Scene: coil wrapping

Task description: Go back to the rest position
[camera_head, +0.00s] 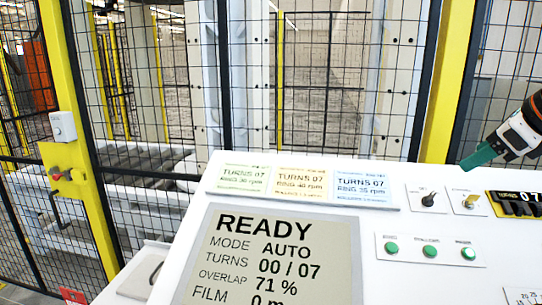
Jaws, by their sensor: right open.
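My right gripper (478,156) comes in from the right edge, above the upper right of a white control panel (375,225). Its green fingers point down and left; they appear clear of the panel and hold nothing that I can see. The panel screen (270,255) reads READY, MODE AUTO, TURNS 00 / 07, OVERLAP 71 %. My left gripper is not in view.
Behind stands a black mesh fence (325,110) with yellow posts (75,110). A yellow lock plate (68,180) is on the left post.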

